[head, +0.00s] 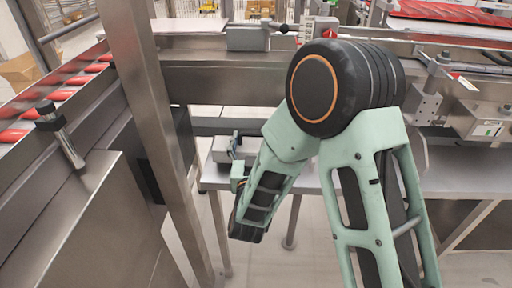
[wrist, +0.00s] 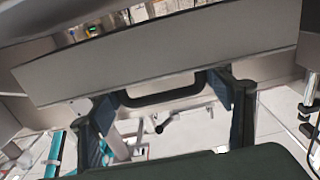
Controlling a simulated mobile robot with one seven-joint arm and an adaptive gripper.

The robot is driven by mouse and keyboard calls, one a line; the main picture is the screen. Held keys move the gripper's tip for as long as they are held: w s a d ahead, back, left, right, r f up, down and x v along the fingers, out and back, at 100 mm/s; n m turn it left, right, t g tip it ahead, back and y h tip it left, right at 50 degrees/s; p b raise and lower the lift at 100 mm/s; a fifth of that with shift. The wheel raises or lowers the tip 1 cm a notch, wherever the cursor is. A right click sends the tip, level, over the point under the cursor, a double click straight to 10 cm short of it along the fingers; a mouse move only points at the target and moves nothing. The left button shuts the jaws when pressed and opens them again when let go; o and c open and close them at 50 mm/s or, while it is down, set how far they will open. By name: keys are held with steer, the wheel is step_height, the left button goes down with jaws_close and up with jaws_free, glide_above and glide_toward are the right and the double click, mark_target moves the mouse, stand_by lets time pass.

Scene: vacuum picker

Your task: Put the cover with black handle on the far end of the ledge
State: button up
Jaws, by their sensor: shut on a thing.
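The cover (wrist: 170,58) is a wide grey metal panel, slightly tilted, across the upper part of the wrist view. Its black U-shaped handle (wrist: 160,98) sits at the panel's lower edge. My gripper (wrist: 168,96) has one dark finger at each side of the handle and is shut on it, holding the cover. In the head view my arm folds down in the middle and hides much of what lies behind it; the gripper cannot be made out clearly there. I cannot tell for sure which surface is the ledge; a long steel beam (head: 220,84) runs behind my arm.
A steel post (head: 155,120) stands close to the left of my arm. A conveyor with red items (head: 52,97) runs along the left. A grey table (head: 455,172) extends behind my arm to the right. A grey block (head: 248,38) sits on the back beam.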

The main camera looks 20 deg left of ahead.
steer(key=shift+f, duration=0.95)
steer(key=shift+f, duration=0.1)
steer(key=shift+f+b, duration=0.1)
steer(key=shift+b, duration=0.3)
steer(key=o, duration=1.5)
steer(key=shift+c, duration=0.2)
steer(key=shift+r+p, duration=0.2)
steer(key=shift+p, duration=0.15)
steer(key=v, duration=1.2)
steer(key=shift+f+p, duration=0.1)
steer(key=shift+p, duration=0.2)
